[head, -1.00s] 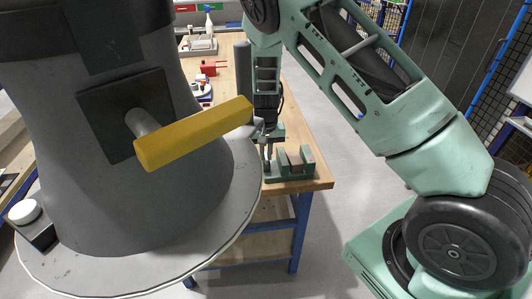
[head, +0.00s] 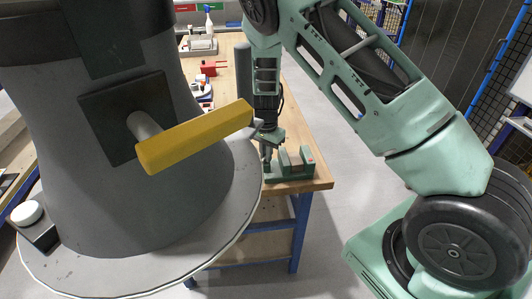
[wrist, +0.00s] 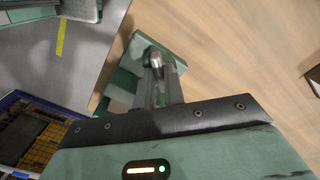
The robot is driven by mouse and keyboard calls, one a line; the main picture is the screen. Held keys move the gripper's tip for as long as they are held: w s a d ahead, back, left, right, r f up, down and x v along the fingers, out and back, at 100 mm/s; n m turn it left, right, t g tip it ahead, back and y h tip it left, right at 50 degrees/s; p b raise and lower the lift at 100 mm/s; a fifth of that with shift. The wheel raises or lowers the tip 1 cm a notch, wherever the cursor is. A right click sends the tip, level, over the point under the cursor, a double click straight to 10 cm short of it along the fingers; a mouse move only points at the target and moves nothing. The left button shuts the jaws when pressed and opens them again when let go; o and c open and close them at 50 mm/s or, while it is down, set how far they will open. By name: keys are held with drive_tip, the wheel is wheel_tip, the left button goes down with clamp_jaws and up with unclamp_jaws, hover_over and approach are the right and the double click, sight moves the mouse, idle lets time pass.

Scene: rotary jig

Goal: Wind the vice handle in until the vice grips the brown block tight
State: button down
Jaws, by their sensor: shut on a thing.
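The green vice (head: 290,177) stands at the near right corner of the wooden bench in the head view. The brown block (head: 296,160) sits between its upright green jaws; whether a gap remains beside it is too small to tell. My gripper (head: 266,158) is at the vice's left end, pointing down. In the wrist view my gripper (wrist: 157,88) is shut on the vice handle, whose rounded metal end (wrist: 154,60) shows at the fingertips. The fingers hide the rest of the handle. Part of the green vice (wrist: 173,50) shows behind them.
A red object (head: 208,68) and a spray bottle (head: 208,18) stand farther back. A large grey pedestal with a yellow bar (head: 195,138) fills the left foreground.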

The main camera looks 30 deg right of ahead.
drive_tip(key=shift+m, duration=0.5)
drive_tip(key=c, duration=1.5)
unclamp_jaws()
wheel_tip(320, 180, up, 18)
drive_tip(key=b, duration=0.3)
drive_tip(key=shift+f, duration=0.25)
